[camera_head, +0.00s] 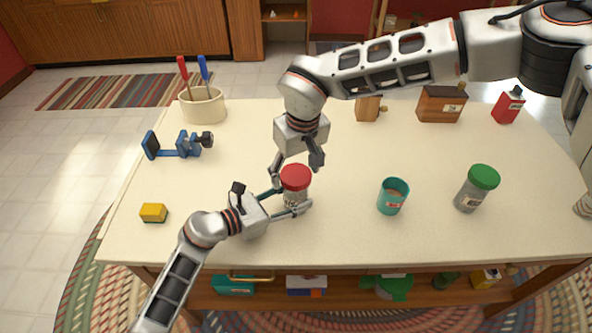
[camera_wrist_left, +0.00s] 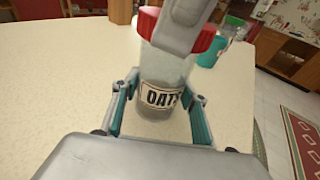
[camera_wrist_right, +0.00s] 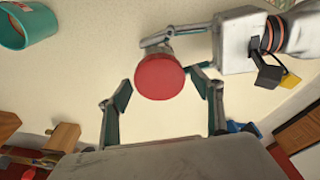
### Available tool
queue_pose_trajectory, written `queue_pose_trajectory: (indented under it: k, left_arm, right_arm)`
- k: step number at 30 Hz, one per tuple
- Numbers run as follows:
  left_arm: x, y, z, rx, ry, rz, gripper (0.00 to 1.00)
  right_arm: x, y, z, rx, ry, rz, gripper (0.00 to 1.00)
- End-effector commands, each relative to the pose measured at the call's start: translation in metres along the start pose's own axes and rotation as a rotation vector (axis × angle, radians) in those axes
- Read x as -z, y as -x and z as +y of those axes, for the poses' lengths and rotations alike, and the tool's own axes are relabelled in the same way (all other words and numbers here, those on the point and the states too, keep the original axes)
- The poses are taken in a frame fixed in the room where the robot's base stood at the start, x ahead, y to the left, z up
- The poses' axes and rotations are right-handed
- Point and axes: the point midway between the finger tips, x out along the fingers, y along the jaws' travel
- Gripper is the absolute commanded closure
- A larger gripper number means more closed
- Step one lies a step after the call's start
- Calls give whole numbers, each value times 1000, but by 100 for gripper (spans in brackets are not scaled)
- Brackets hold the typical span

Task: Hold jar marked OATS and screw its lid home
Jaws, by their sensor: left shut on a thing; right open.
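The OATS jar (camera_head: 295,199) is clear with a red lid (camera_head: 296,177) and stands upright on the table; its label shows in the left wrist view (camera_wrist_left: 161,97). My left gripper (camera_head: 290,201) is shut around the jar's body, below the lid. My right gripper (camera_head: 296,172) is above the jar, open, with its fingers pointing down on either side of the lid. In the right wrist view the lid (camera_wrist_right: 160,76) lies between the open fingertips, with gaps on both sides. The lid sits on the jar's mouth; how tightly it is screwed cannot be told.
A teal cup (camera_head: 391,198) and a green-lidded jar (camera_head: 477,189) stand to the right. A yellow sponge (camera_head: 153,212), a blue clamp-like tool (camera_head: 180,147) and a crock with screwdrivers (camera_head: 203,106) are to the left. Wooden boxes (camera_head: 440,104) and a red can (camera_head: 508,106) stand behind.

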Motion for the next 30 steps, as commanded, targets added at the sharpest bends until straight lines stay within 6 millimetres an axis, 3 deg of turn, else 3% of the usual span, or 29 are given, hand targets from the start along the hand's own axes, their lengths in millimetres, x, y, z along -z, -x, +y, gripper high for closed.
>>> queue_pose_trajectory:
  k: [5, 9, 17, 30]
  left_arm:
    - [0, 0, 0, 0, 0, 1, 78]
    - [0, 0, 0, 0, 0, 1, 78]
    - [0, 0, 0, 0, 0, 1, 78]
    - [0, 0, 0, 0, 0, 1, 78]
  right_arm:
    - [0, 0, 0, 0, -1, 0, 35]
    - [0, 0, 0, 0, -2, 0, 64]
    - [0, 0, 0, -10, -63, -1, 64]
    - [0, 0, 0, -94, -609, 0, 64]
